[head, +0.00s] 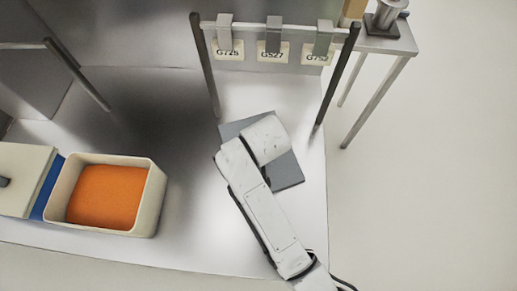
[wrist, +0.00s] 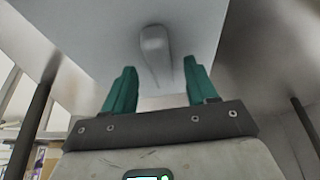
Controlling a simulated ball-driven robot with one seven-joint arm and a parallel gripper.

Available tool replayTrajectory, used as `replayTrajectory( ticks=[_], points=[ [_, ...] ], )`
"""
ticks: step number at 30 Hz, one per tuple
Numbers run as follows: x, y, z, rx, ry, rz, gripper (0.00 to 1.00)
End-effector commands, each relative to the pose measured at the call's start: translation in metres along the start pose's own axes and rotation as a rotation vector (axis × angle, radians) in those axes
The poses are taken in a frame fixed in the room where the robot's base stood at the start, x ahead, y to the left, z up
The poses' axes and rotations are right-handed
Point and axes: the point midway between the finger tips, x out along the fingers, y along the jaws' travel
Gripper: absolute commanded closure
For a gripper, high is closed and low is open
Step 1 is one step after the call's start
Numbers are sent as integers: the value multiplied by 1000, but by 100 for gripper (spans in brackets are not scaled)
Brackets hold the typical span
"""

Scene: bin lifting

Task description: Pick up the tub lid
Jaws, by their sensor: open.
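A flat grey square plate (head: 288,174), which looks like the tub lid, lies on the metal worktop below the rack in the head view. My arm covers much of it. In the wrist view the plate (wrist: 95,28) fills the upper middle, with a pale rounded bar handle (wrist: 155,48) standing on it. My gripper (wrist: 160,66) has its two teal fingers open. The handle shows in the gap between and beyond the fingertips; I cannot tell how far apart they are in depth. The head view hides my gripper beneath the arm.
A cream tub (head: 155,196) with orange contents stands at the left. Beside it is a cream box or board (head: 28,166) with a dark handle. A rack (head: 318,98) with dark posts and hanging tags stands behind the plate. The worktop between tub and plate is clear.

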Motion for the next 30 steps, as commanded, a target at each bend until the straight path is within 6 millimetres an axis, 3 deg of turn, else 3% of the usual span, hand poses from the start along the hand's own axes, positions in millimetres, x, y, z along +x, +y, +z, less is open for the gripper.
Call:
replayTrajectory(
  ticks=[4, 12, 30],
  points=[
    [12, 0, -1, 0, 1, -1, 43],
    [14, 0, -1, 0, 2, -1, 44],
    [14, 0, 0, 0, 1, -1, 100]
  ],
)
